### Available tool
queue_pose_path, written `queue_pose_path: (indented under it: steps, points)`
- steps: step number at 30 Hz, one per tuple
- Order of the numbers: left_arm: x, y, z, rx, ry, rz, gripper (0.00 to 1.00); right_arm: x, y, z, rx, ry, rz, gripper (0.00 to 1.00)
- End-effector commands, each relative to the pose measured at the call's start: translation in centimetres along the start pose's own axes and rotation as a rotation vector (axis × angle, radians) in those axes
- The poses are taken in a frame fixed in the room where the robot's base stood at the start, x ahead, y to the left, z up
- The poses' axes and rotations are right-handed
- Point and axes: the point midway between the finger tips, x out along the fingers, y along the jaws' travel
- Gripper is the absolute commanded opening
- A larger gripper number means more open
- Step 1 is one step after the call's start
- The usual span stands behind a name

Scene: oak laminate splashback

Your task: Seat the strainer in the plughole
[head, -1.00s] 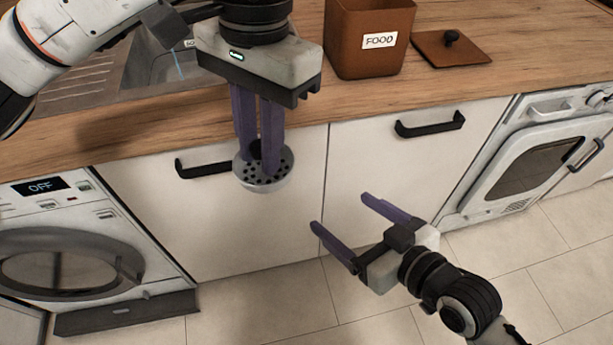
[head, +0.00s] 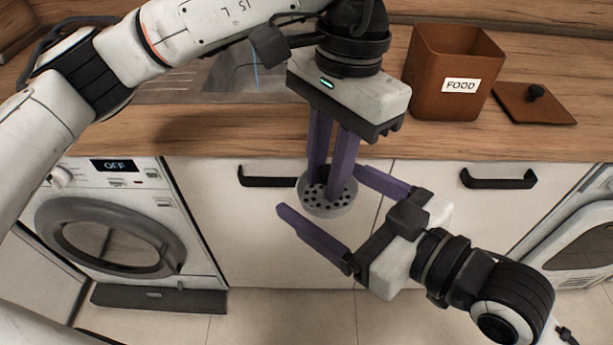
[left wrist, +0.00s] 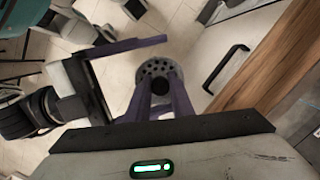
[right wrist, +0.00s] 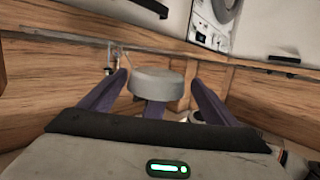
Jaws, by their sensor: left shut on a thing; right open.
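The strainer (head: 325,209) is a grey round cup with a perforated top, held in the air in front of the white cabinet. My left gripper (head: 327,189) points down and is shut on its dark central knob; the holed top also shows in the left wrist view (left wrist: 159,68). My right gripper (head: 320,189) is open, its fingers reaching either side of the strainer. In the right wrist view the strainer (right wrist: 158,84) sits between the spread fingers, with a gap visible on each side. The sink (head: 185,88) is largely hidden behind my left arm; the plughole is not visible.
The wooden worktop (head: 200,128) has its front edge just behind the strainer. A brown FOOD box (head: 440,60) and its lid (head: 535,103) stand to the right. Below are a cabinet handle (head: 267,181) and a washing machine (head: 110,230).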

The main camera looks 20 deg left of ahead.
Motion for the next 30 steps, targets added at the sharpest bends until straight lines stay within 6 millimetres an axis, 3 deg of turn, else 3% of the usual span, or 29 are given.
queue_pose_path:
  steps: [3,9,21,28,30]
  points:
    - [0.0,0.0,0.0,0.0,0.0,0.0,0.0,2.2,0.0,-0.1,0.001,0.0,0.0,0.83]
    - [0.0,0.0,0.0,0.0,0.0,0.0,0.0,4.5,0.1,0.0,-0.001,0.0,0.002,0.83]
    - [0.0,0.0,0.0,0.0,0.0,0.0,0.0,5.3,0.1,0.1,-0.001,-0.002,0.002,0.83]
    - [0.0,0.0,0.0,-0.001,0.002,0.0,0.0,5.2,0.0,0.1,-0.001,-0.001,0.0,0.46]
    - [0.0,0.0,-0.1,-0.002,0.003,0.0,0.0,5.2,-0.1,0.1,0.0,-0.001,-0.001,0.42]
